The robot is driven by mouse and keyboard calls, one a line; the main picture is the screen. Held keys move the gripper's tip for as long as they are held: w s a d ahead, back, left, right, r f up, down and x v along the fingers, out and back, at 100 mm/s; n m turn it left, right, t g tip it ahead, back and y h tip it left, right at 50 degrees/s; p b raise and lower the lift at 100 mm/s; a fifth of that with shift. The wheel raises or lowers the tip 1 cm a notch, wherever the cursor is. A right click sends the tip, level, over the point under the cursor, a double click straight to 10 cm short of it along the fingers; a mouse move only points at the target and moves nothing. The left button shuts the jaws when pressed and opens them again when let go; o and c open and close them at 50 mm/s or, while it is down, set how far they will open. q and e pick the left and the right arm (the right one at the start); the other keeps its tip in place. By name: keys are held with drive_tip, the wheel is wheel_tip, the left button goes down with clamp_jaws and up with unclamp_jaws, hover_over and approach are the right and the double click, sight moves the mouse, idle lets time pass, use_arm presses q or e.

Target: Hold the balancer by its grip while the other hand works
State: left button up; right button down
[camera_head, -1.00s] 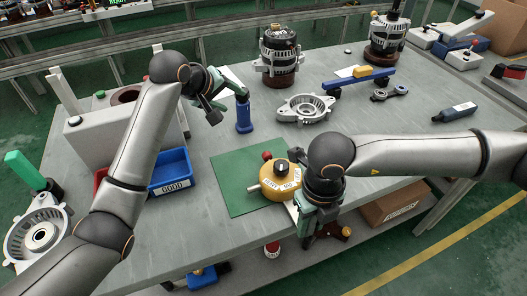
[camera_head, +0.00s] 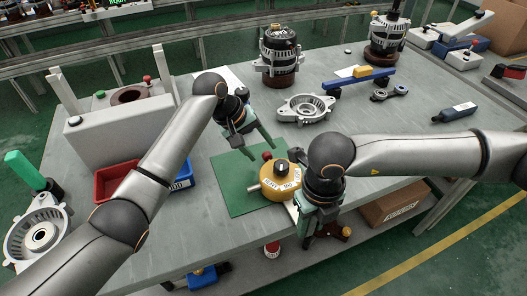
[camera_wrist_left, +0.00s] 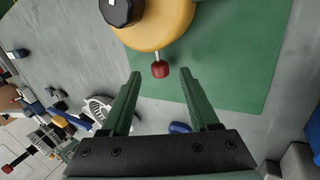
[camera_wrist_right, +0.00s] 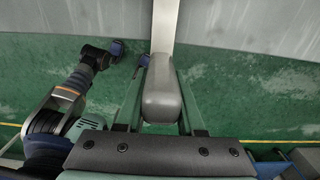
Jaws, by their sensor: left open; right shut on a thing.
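The balancer (camera_head: 275,189) is a yellow round body with a black knob and a red-tipped lever, lying on a green mat (camera_head: 228,170). My right gripper (camera_head: 306,236) is at the table's front edge beside it. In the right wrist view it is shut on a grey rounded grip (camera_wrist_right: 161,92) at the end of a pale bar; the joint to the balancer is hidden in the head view. My left gripper (camera_head: 264,154) is open and empty, above the mat's far edge. In the left wrist view the red tip (camera_wrist_left: 159,70) appears between its fingertips; contact cannot be told.
A pale housing (camera_head: 305,107) lies behind the mat, with an alternator (camera_head: 281,55) beyond it. A red bin (camera_head: 115,183) and a blue bin (camera_head: 182,168) stand left, partly behind my left arm.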

sight(267, 157)
use_arm(q)
drive_tip(key=shift+x, duration=1.3)
drive_tip(key=shift+c, duration=0.3)
clamp_jaws()
